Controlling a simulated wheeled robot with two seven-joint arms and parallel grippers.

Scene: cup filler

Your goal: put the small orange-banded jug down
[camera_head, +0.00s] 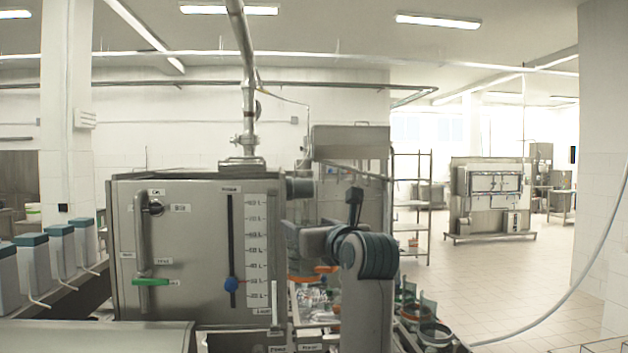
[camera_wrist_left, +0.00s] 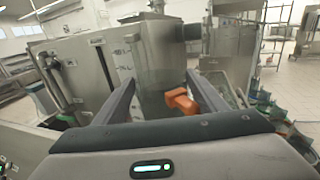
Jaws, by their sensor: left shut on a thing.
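In the left wrist view, a clear jug (camera_wrist_left: 152,98) sits between the two fingers of my left gripper (camera_wrist_left: 162,92). An orange part (camera_wrist_left: 182,101) shows at its right side, near the right finger. The gripper is shut on the jug. It is hard to tell what lies directly under it. In the head view my left arm bends just right of the big metal tank, and a small orange piece shows beside it; the jug's outline is unclear there. My right gripper is not in view.
Several blue-lidded containers (camera_head: 60,243) line the left. Several dark green-rimmed vessels (camera_head: 433,333) stand at the lower right. Open tiled floor (camera_head: 520,280) lies beyond.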

